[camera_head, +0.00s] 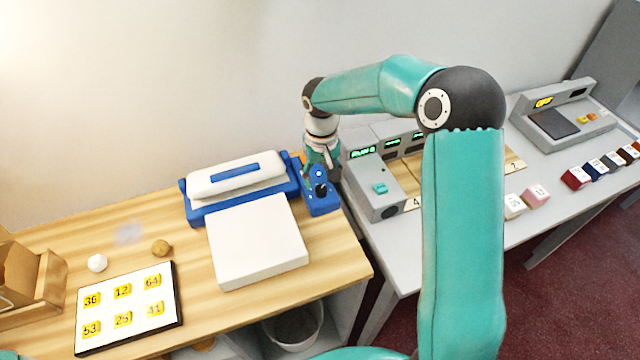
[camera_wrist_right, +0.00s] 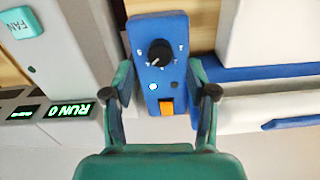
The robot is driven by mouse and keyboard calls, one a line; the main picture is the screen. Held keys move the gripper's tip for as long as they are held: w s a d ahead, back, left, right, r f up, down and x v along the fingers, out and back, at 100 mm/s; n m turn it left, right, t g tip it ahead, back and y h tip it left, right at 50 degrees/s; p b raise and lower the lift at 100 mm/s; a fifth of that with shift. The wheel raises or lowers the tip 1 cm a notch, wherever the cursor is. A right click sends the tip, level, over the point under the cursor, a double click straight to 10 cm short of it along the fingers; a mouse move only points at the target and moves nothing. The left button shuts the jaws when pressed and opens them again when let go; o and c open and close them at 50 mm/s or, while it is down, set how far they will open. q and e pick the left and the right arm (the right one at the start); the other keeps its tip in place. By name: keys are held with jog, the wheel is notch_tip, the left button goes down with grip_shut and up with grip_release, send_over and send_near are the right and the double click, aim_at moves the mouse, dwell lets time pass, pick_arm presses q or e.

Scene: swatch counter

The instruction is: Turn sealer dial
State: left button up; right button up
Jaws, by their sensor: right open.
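The sealer is a blue and white machine (camera_head: 236,182) on the wooden counter in the head view. Its blue control panel (camera_head: 321,203) is at its right end and carries a black dial (camera_head: 321,190). In the right wrist view the dial (camera_wrist_right: 159,52) is a round black knob with marks around it, above a lit white spot and an orange button (camera_wrist_right: 166,107). My right gripper (camera_wrist_right: 170,92) is open, its two fingers on either side of the panel, with the dial just beyond the fingertips and nothing held. In the head view the right gripper (camera_head: 322,160) is over the panel's rear. My left gripper is not visible.
A white slab (camera_head: 257,242) lies in front of the sealer. A grey unit with a teal button (camera_head: 380,188) and a green RUN 0 display stands close to the panel's right. A numbered board (camera_head: 127,307) lies at the front left.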

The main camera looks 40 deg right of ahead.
aim_at(321, 189)
jog(key=shift+f, duration=2)
jog(key=shift+c, duration=0.3)
